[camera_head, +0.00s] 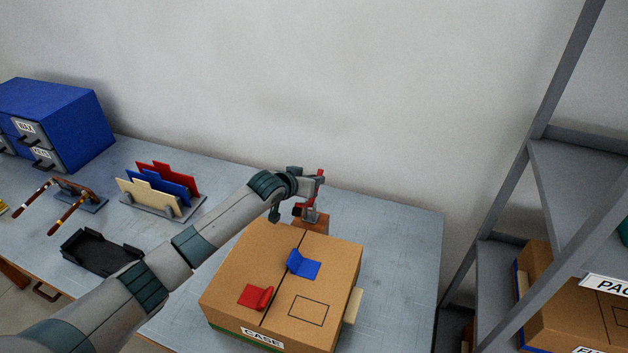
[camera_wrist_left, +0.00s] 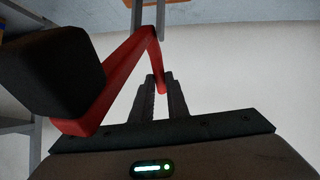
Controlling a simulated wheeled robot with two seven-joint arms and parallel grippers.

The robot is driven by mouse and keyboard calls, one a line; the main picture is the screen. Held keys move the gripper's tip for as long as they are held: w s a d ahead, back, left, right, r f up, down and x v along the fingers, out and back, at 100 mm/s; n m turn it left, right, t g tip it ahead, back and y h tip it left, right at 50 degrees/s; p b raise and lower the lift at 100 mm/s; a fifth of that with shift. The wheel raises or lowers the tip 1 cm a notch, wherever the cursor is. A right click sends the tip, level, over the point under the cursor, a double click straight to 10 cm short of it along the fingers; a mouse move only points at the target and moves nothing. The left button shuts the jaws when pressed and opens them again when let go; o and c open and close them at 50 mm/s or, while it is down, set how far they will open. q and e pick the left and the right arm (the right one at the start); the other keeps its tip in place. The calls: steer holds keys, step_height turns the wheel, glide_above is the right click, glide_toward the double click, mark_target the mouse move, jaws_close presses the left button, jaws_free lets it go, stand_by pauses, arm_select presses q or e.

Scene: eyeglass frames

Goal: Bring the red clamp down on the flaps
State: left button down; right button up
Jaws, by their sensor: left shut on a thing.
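The red clamp (camera_head: 320,178) stands at the far edge of the cardboard case, with its red bar upright and a grey metal foot on a brown block. My left gripper (camera_head: 297,199) is beside it, shut on the red clamp. In the left wrist view the fingertips (camera_wrist_left: 160,82) meet on the red bar (camera_wrist_left: 118,75), and a black pad (camera_wrist_left: 52,72) shows on the clamp. The case's left flap (camera_head: 250,255) and right flap (camera_head: 335,262) lie flat, with a thin seam between them. My right gripper is out of view.
A card rack (camera_head: 160,200), a black tray (camera_head: 95,252) and blue drawers (camera_head: 70,118) are at left. The table right of the case is clear; a metal shelf (camera_head: 580,165) stands beyond.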

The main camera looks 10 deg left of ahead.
arm_select(q)
steer(key=c, duration=1.7)
jaws_free()
steer(key=b+v, duration=0.4)
steer(key=v, duration=1.3)
steer(key=shift+s+a+b, duration=0.15)
steer(key=shift+b, duration=0.15)
